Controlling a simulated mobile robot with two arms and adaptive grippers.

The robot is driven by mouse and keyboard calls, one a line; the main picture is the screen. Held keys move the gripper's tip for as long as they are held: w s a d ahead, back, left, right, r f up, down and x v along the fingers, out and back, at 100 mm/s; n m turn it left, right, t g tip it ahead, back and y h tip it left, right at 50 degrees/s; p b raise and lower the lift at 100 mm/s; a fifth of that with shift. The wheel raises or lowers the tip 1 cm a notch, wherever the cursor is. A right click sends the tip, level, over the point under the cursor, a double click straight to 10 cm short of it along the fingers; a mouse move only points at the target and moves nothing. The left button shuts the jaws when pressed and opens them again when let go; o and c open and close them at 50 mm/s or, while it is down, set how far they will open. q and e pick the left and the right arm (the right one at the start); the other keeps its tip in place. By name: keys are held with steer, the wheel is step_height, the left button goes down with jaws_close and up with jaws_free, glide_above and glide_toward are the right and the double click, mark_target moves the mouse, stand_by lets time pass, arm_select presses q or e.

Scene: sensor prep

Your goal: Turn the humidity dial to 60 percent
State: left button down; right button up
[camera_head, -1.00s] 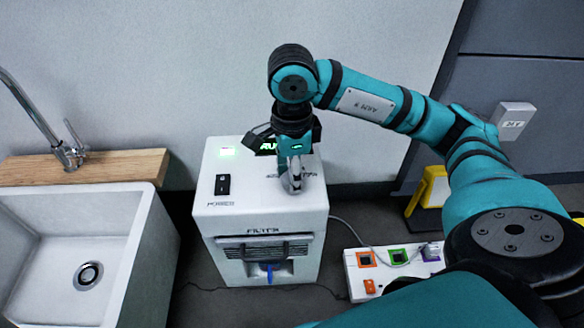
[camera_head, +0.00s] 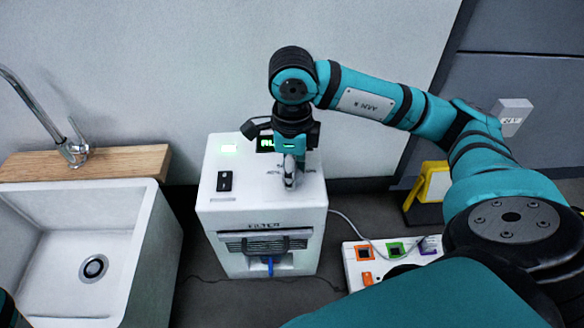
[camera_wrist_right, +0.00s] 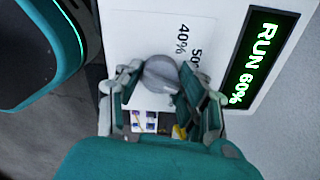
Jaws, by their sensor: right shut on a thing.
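The humidity dial (camera_wrist_right: 160,74) is a round grey knob on top of the white humidifier (camera_head: 268,217). In the right wrist view my right gripper (camera_wrist_right: 165,85) has its fingers on both sides of the dial, shut on it. In the head view the right gripper (camera_head: 291,178) points down at the dial, which it mostly hides. Printed marks "40%" and "50" show beside the dial in the wrist view. The display (camera_wrist_right: 263,62) glows green and reads "RUN 60%". My left gripper is not in view.
A white sink (camera_head: 75,245) stands to the left. A power strip (camera_head: 360,262) lies on the floor at right, near a yellow-framed object (camera_head: 435,182).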

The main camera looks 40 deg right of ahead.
steer(key=o, duration=1.1)
steer(key=shift+o, duration=0.4)
steer(key=shift+r, duration=0.15)
step_height(320, 180, up, 12)
